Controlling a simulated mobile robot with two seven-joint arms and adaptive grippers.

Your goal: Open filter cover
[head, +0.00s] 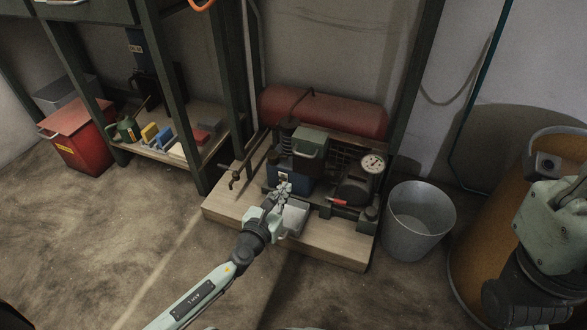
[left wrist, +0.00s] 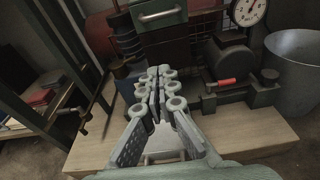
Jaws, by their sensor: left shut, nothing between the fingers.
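The lid appears closed. My left gripper (head: 283,189) is shut and empty, in front of and below the lid, apart from its handle.
The unit stands on a wooden base (head: 335,248), with a red tank (head: 340,113) behind and a gauge (head: 372,163) at right. A metal bucket (head: 420,215) stands to the right. Dark posts flank the unit. A brown barrel (head: 480,250) is far right. Floor at front left is clear.

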